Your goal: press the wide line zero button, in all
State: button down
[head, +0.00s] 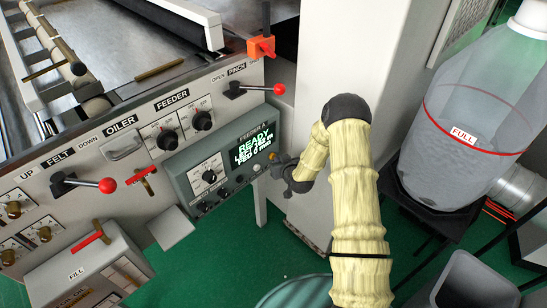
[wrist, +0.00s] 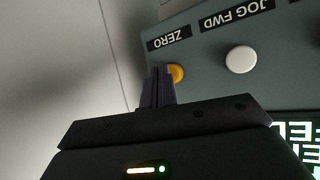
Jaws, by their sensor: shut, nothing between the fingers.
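The feeder box (head: 222,157) is a grey control panel with a green-lettered display (head: 253,146) that reads READY, with smaller lines below. In the wrist view a yellow button (wrist: 177,72) sits beside the ZERO label (wrist: 168,40). In the head view my gripper (head: 275,163) is at the panel's right end.
A white button (wrist: 241,59) labelled JOG FWD is right of the yellow one in the wrist view. A red-knobbed lever (head: 278,89) sticks out above the panel. A large clear bottle (head: 455,125) stands at right.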

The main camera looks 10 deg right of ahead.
jog(key=shift+s+d, duration=0.25)
jog(key=shift+s, duration=0.1)
jog(key=s+d, duration=0.1)
jog(key=s, duration=0.1)
jog(key=s+d, duration=0.2)
dwell(0.6)
dwell(0.6)
jog(key=s+r+g+h, duration=0.1)
jog(key=s+r+g, duration=0.1)
jog(key=s+r, duration=0.35)
jog(key=s+r+g+h, duration=0.1)
jog(key=s+r+g, duration=0.2)
jog(key=r, duration=0.5)
jog(key=s+a+r+m+g, duration=0.1)
jog(key=s+r+g, duration=0.1)
jog(key=s+r, duration=0.5)
jog(key=s+r+m+g, duration=0.1)
jog(key=s+r+g, duration=0.15)
jog(key=s, duration=0.95)
jog(key=w+p+v, duration=0.3)
jog(key=p+v, duration=1.1)
jog(key=shift+a+r+h+p, duration=0.3)
jog(key=shift+a+r+p, duration=0.1)
jog(key=shift+r, duration=0.25)
